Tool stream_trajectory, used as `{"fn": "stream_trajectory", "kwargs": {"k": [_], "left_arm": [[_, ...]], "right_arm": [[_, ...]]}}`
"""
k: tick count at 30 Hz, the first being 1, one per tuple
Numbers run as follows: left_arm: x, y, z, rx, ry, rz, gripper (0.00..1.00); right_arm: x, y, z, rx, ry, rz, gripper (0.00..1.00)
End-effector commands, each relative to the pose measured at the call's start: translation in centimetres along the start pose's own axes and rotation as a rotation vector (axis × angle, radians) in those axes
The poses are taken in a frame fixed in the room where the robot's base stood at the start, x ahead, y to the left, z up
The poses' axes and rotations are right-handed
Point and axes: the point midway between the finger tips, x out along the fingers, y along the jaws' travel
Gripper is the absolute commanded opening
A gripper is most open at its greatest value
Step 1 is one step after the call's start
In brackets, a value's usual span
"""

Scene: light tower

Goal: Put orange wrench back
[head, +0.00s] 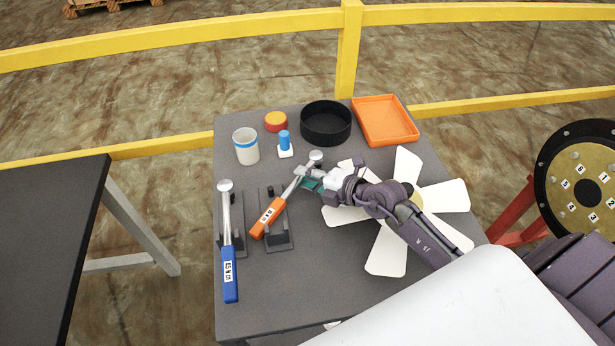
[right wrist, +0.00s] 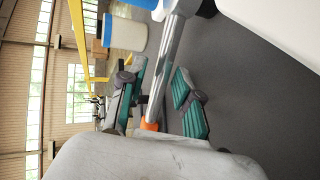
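The orange wrench (head: 268,218) lies diagonally in the head view, its orange handle at lower left and silver head at upper right. Its handle end overlaps a black holder (head: 277,243); I cannot tell whether it rests on it. My right gripper (head: 309,183) is at the silver shaft near the head. In the right wrist view, the shaft (right wrist: 168,65) runs between the teal fingers (right wrist: 158,98) of this gripper, with a visible gap, so the gripper is open. A bit of orange handle (right wrist: 149,126) shows below. My left gripper is out of view.
A blue wrench (head: 229,270) lies on another black holder at left. A white fan (head: 386,256) lies under my right arm. A cup (head: 246,146), red-yellow piece (head: 275,121), blue-white piece (head: 285,145), black bowl (head: 325,123) and orange tray (head: 385,120) stand at the back.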

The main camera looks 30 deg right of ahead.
Motion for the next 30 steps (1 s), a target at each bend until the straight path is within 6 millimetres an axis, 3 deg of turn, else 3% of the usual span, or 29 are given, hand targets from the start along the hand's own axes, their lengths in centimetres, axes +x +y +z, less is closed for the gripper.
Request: {"fn": "stream_trajectory", "kwargs": {"k": [13, 24, 30], "left_arm": [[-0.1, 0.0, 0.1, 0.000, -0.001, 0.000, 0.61], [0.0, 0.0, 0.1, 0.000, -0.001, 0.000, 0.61], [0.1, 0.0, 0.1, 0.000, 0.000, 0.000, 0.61]], "right_arm": [[-0.7, 0.2, 0.0, -0.001, 0.000, -0.001, 0.42], [-8.3, 0.1, 0.0, -0.001, 0.000, -0.004, 0.42], [-11.2, 0.1, 0.0, 0.000, 0.000, -0.002, 0.42]]}}
